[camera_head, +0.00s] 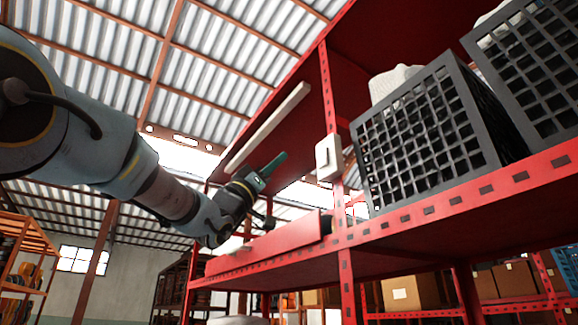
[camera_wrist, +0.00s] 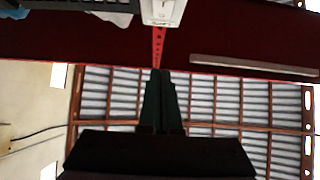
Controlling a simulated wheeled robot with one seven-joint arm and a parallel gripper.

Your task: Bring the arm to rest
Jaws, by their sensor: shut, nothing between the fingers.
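My arm reaches from the left edge of the head view toward the red shelf rack (camera_head: 332,110). My gripper (camera_head: 283,156), with dark green fingers, points up and to the right near the rack, below the upper red board. In the wrist view the fingers (camera_wrist: 160,75) are together with nothing between them. They point toward a red upright and a white box (camera_wrist: 163,12) fixed on it. I cannot tell the exact gap between the fingers and the rack.
Two dark mesh crates, one nearer the middle (camera_head: 425,138) and one at the upper right (camera_head: 535,75), stand on the rack's shelf. A pale bar (camera_head: 268,125) runs under the upper board. Cardboard boxes (camera_head: 410,292) sit lower behind. Open space lies below my arm.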

